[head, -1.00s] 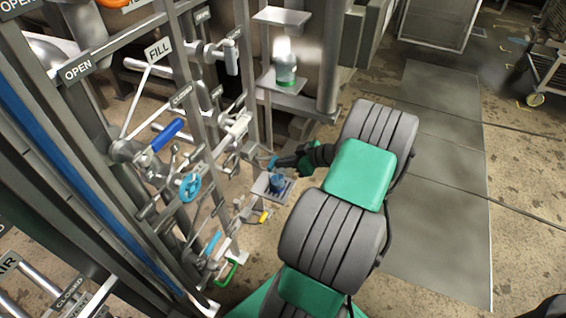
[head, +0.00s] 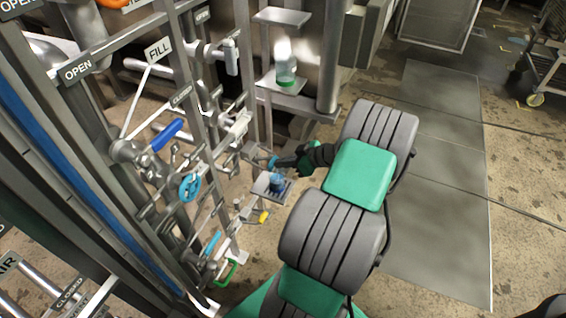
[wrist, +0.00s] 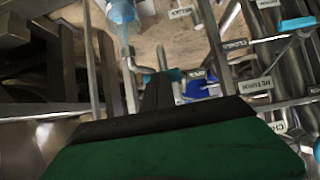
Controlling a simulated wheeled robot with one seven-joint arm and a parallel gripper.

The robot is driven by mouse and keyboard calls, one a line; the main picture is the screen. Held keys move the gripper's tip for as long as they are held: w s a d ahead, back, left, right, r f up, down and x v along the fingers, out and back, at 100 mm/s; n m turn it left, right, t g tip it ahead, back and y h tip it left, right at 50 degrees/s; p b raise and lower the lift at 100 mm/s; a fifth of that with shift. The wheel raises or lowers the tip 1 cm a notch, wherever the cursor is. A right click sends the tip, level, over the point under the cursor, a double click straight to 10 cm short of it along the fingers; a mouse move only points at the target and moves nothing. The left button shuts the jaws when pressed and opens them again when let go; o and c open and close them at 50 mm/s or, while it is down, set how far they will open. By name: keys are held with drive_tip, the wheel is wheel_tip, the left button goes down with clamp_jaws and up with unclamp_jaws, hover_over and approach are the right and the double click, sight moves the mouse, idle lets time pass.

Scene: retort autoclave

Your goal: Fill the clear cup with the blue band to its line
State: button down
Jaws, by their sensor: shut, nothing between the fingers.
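The clear cup with the blue band (head: 277,182) stands on a small low plate (head: 263,189) beside the pipe rack. It also shows at the top of the wrist view (wrist: 122,11), where the labels are upside down. A pale blue stream (wrist: 130,42) appears to run between a spout and this cup. The cup's line and level are too small to read. My gripper (head: 274,162) is shut, just above and behind the cup in the head view. Its tip is at or very near a light-blue handle (head: 270,161); I cannot tell if they touch.
A cup with a green band (head: 286,77) stands on a higher shelf (head: 282,87), with a whitish blur above it. The pipe rack holds a dark-blue lever (head: 167,134), a light-blue wheel (head: 190,186) and a green handle (head: 227,271). Open floor (head: 440,190) lies to the right.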

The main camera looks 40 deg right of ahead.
drive_tip(key=f+p+v, duration=0.1)
drive_tip(key=p+v, duration=0.2)
drive_tip(key=v, duration=1)
drive_tip(key=shift+s+d+p, duration=0.15)
drive_tip(key=shift+s+p, duration=0.2)
